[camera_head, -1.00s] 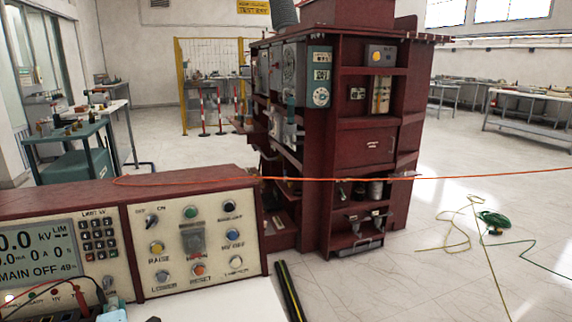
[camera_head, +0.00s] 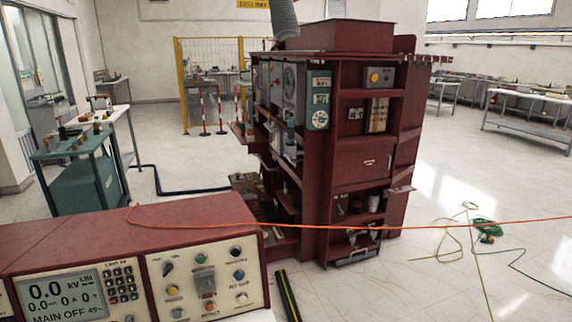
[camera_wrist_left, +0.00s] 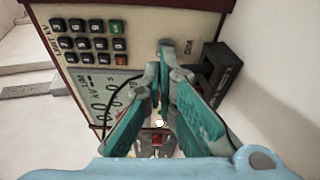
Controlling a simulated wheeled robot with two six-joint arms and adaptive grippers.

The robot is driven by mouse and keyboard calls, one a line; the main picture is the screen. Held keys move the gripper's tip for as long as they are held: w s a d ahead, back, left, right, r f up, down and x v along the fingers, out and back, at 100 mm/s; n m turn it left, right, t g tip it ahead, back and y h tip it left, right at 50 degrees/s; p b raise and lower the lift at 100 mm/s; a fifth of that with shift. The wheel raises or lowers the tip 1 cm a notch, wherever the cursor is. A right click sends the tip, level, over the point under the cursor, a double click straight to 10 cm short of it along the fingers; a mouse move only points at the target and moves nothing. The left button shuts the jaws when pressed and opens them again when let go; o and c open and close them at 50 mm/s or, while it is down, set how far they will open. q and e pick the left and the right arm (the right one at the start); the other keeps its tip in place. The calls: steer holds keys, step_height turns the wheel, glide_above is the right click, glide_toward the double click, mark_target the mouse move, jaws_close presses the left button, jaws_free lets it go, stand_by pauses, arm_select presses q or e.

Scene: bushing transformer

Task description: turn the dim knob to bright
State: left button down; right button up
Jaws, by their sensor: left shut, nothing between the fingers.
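The control console's button panel (camera_head: 207,286) is at the bottom of the head view. A small dark rotary knob (camera_head: 167,268) sits at its upper left; its lettering is too small to read, so I cannot confirm it is the dim knob or how it is set. Another dark knob (camera_head: 235,251) is at the upper right. My left gripper (camera_wrist_left: 168,72) has teal finger pads and is shut and empty. It is in front of the console's screen (camera_wrist_left: 105,95) and keypad (camera_wrist_left: 92,42) in the left wrist view. No knob is recognisable there. My right gripper is not in view.
A dark red cabinet (camera_head: 362,151) stands behind the console. An orange cable (camera_head: 400,226) runs across the console top and rightward. A teal bench (camera_head: 75,160) stands at left. Green cable (camera_head: 487,229) lies on the floor at right.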

mark_target(134, 319)
arm_select(q)
steer(key=shift+m, duration=0.4)
steer(key=w+b, duration=0.1)
steer(key=w, duration=0.1)
steer(key=w+a+f+b, duration=0.1)
steer(key=w+b, duration=0.1)
steer(key=w+a+b, duration=0.1)
steer(key=w+b, duration=0.1)
steer(key=shift+f, duration=0.35)
steer(key=shift+w, duration=0.2)
steer(key=shift+s+r, duration=0.1)
steer(key=shift+r, duration=0.2)
steer(key=shift+s+a+f, duration=0.25)
steer(key=shift+a+f, duration=0.05)
steer(key=shift+a, duration=0.15)
steer(key=shift+s+f, duration=0.1)
steer(key=shift+f, duration=0.55)
steer(key=shift+s+f, duration=0.1)
steer(key=shift+f, duration=0.1)
